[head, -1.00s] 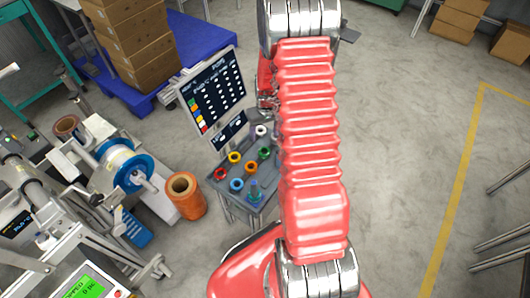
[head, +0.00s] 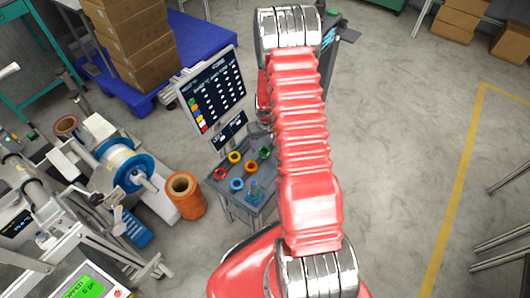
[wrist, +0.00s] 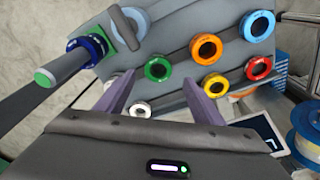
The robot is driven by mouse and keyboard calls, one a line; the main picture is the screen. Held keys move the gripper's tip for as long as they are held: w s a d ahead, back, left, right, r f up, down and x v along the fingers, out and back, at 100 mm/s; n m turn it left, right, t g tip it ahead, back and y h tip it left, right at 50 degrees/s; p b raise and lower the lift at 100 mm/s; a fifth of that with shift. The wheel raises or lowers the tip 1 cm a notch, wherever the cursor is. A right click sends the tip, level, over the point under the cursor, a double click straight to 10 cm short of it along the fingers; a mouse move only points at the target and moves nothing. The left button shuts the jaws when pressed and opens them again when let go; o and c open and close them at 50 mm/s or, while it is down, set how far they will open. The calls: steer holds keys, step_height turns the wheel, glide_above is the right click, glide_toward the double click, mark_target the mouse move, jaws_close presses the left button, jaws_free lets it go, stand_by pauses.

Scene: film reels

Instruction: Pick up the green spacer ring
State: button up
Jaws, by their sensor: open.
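The green spacer ring (wrist: 158,68) lies flat on the grey cart top in the wrist view, its dark centre facing me. In the head view the green ring (head: 264,153) is near the right edge of the cart top. My gripper (wrist: 157,81) is open and empty, its two purple fingers reaching toward the cart on either side of the green ring. The ring shows whole between and beyond the fingertips; I cannot tell the remaining height. In the head view my red arm hides much of the wrist.
Orange (wrist: 206,48), yellow (wrist: 215,84), red (wrist: 258,68) and blue (wrist: 257,25) rings lie to the right. A white ring (wrist: 140,108) is close to the left finger. A green-tipped post (wrist: 62,67) carries a dark blue ring. A screen (head: 213,95) stands behind the cart.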

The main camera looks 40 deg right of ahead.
mark_target(264, 150)
steer(key=shift+w+d+f, duration=0.1)
steer(key=shift+d+f, duration=0.05)
steer(key=shift+f, duration=1.15)
steer(key=shift+w+d+f, duration=0.1)
steer(key=shift+f, duration=1.15)
steer(key=shift+c, duration=0.5)
steer(key=c, duration=1.1)
